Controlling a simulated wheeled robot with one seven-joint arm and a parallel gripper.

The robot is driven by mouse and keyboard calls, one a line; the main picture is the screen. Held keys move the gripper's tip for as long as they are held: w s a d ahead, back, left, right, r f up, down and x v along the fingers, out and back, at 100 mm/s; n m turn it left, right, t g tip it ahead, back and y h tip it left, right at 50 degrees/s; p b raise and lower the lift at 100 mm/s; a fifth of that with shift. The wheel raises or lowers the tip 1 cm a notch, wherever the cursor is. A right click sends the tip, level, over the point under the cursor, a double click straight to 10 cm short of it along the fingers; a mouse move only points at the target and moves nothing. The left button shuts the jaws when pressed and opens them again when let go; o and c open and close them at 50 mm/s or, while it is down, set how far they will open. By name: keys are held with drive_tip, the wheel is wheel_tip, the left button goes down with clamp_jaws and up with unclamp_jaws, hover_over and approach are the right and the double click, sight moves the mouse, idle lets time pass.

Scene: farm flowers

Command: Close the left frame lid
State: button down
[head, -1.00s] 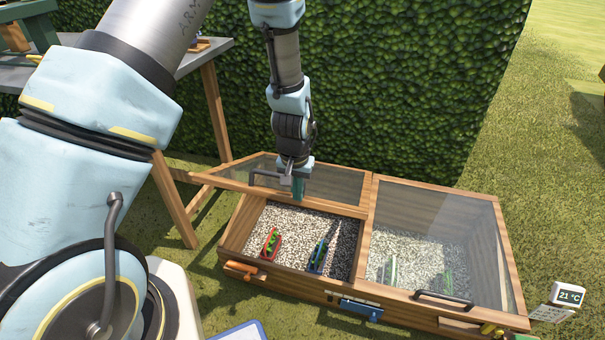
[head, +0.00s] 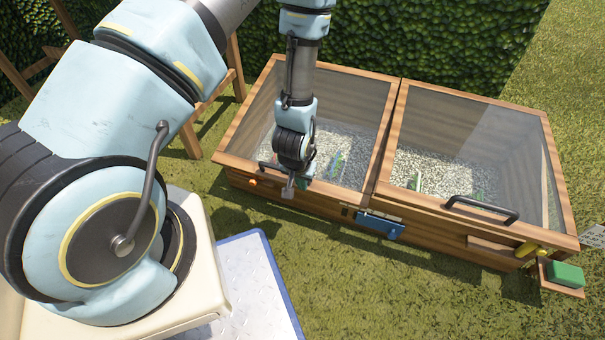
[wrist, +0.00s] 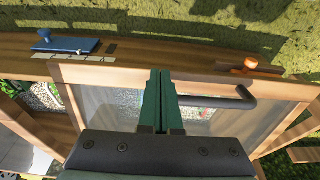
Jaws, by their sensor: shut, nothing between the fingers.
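The left frame lid (head: 352,92) is a wooden frame with a clear pane. In the head view it lies down over the left half of the wooden cold frame, its front edge at the box's front wall. Its dark bar handle (wrist: 237,101) shows in the wrist view, to the right of the fingers. My gripper (wrist: 158,82) is shut and empty, with green fingers together at the lid's front rail. In the head view my gripper (head: 290,190) is at the front edge of the lid, partly hiding the handle.
The right lid (head: 470,125) is down, with a dark handle (head: 482,208). A blue latch piece (head: 380,225) sits at the front middle and an orange one (wrist: 260,67) near the left front. A hedge stands behind; grass in front is clear.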

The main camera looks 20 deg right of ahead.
drive_tip(key=x, duration=0.1)
drive_tip(key=b+x, duration=0.1)
drive_tip(key=x, duration=0.1)
drive_tip(key=b+x, duration=0.1)
drive_tip(key=x, duration=0.1)
drive_tip(key=shift+s+a+f, duration=0.2)
drive_tip(key=shift+s+a, duration=0.05)
drive_tip(key=shift+a, duration=0.05)
drive_tip(key=shift+r, duration=0.1)
drive_tip(key=p+v, duration=0.3)
drive_tip(key=v, duration=0.7)
drive_tip(key=shift+r, duration=0.35)
drive_tip(key=shift+r, duration=0.1)
